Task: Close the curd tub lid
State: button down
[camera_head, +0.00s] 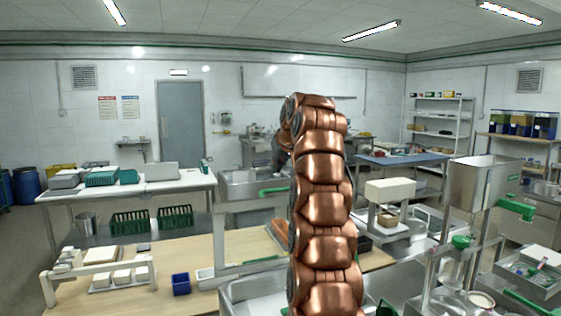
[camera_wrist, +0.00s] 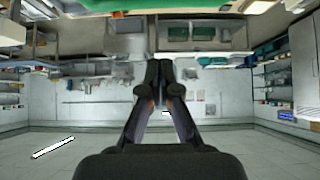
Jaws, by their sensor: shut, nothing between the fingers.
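My gripper (camera_wrist: 164,75) is shut and empty in the wrist view, its two dark fingers meeting at the tips. It touches nothing that I can see. In the head view my copper arm rises through the middle and hides most of the gripper end. No tub is clearly recognisable as the curd tub. A grey box-like thing with a raised panel (camera_head: 162,171) stands on the white-topped table at left; I cannot tell whether it is the tub with its lid up. The wrist view is upside down and shows no clear lid.
Green crates (camera_head: 130,222) sit under the left table. A steel hopper (camera_head: 482,184) stands at right. My arm blocks the middle.

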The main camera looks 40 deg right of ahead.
notch_tip(320, 180, down, 4)
jog(key=b, duration=0.3)
jog(key=shift+w+r, duration=0.15)
jog(key=shift+r, duration=0.05)
jog(key=shift+s+f, duration=0.2)
jog(key=shift+s, duration=0.15)
jog(key=shift+s+a+f, duration=0.1)
jog(key=shift+s+f, duration=0.1)
dwell(0.5)
jog(key=shift+s+f+b, duration=0.1)
jog(key=shift+s+b, duration=0.05)
jog(key=shift+b, duration=0.4)
